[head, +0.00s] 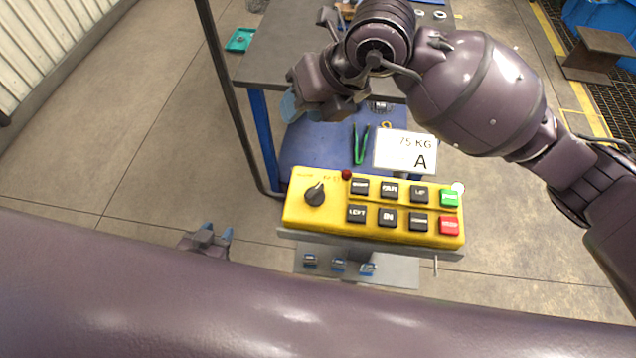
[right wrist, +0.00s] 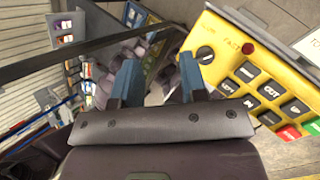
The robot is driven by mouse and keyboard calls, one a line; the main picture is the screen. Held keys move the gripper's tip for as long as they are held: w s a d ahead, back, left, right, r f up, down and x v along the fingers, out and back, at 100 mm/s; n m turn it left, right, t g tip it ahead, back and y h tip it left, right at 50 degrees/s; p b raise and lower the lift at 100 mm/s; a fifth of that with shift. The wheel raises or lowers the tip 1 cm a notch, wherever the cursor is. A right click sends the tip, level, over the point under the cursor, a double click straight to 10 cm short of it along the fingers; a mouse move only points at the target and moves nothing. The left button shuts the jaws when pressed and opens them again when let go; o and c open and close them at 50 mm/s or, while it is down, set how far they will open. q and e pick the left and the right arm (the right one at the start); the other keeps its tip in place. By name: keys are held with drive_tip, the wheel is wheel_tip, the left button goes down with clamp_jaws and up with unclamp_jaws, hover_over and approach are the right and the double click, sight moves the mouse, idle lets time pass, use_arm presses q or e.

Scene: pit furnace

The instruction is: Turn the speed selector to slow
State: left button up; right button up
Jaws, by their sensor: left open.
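The yellow control box (head: 377,207) sits in the middle of the head view. Its speed selector (head: 315,194) is a black rotary knob at the box's left end, with small labels above it. The knob's ridge seems to lean up and right, towards the FAST label. The selector (right wrist: 205,55) also shows in the right wrist view, right of the fingers. My right gripper (head: 289,106) is beyond the box, above the blue surface; in its wrist view its blue fingers (right wrist: 158,64) are apart and empty. My left gripper (head: 217,232) is open, left of the box and apart from it.
The box has several black buttons, a green one (head: 449,198), a red one (head: 449,226) and a small red lamp (head: 346,175). A dark post (head: 228,85) rises at the left. Floor left is clear.

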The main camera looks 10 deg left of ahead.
sight(318, 186)
drive_tip(key=s+f+m+h, duration=0.1)
drive_tip(key=f+m+h, duration=0.1)
drive_tip(key=f+m, duration=0.2)
drive_tip(key=d+f+m+h, duration=0.1)
drive_tip(key=f+m+h, duration=0.1)
drive_tip(key=f+m, duration=0.2)
drive_tip(key=s+d+f+m+h+p, duration=0.1)
drive_tip(key=f+m, duration=0.3)
drive_tip(key=f, duration=0.4)
drive_tip(key=shift+s+d+f+g+h, duration=0.3)
drive_tip(key=shift+g+h, duration=0.1)
drive_tip(key=shift+h, duration=0.5)
clamp_jaws()
